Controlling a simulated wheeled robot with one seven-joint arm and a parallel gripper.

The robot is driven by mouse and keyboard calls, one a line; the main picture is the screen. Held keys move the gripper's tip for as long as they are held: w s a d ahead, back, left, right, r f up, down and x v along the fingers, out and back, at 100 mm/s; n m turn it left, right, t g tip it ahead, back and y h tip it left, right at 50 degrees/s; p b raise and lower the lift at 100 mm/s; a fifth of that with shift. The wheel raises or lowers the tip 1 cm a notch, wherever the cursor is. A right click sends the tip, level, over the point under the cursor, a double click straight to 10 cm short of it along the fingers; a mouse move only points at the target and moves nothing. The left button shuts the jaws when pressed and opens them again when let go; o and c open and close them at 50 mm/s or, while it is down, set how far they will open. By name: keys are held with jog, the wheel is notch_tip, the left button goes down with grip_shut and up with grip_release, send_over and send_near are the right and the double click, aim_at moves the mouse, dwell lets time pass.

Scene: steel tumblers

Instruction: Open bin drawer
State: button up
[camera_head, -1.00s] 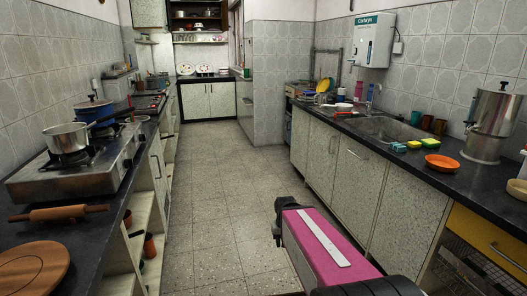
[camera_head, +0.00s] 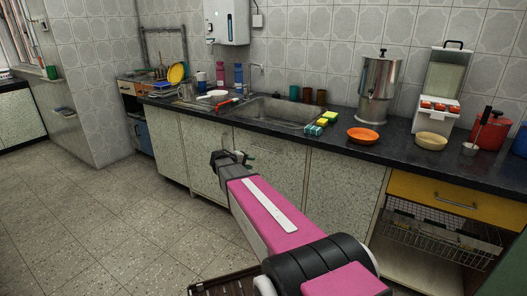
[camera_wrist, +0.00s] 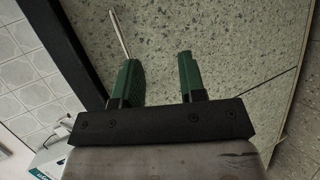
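My gripper (camera_head: 237,158) is in front of the speckled lower cabinets below the sink. In the wrist view its two green fingers (camera_wrist: 158,65) are apart with nothing between them. They face a speckled cabinet front (camera_wrist: 220,35), and a thin metal handle (camera_wrist: 119,33) shows near the left finger. The gap between fingers and front is hard to judge. No front is marked as the bin drawer. The cabinet front under the sink (camera_head: 270,165) looks shut. A yellow drawer (camera_head: 482,203) with a metal handle (camera_head: 455,202) is at the right, also shut, away from my gripper.
A wire basket (camera_head: 430,240) is under the yellow drawer. Tiled floor (camera_head: 100,225) is open at the left.

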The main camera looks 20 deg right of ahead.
jog(key=t+h, duration=0.1)
jog(key=h, duration=0.1)
send_near(262, 149)
jog(key=shift+n, duration=0.3)
jog(key=x, duration=1)
jog(key=shift+d+f, duration=0.15)
jog(key=shift+d, duration=0.25)
grip_shut()
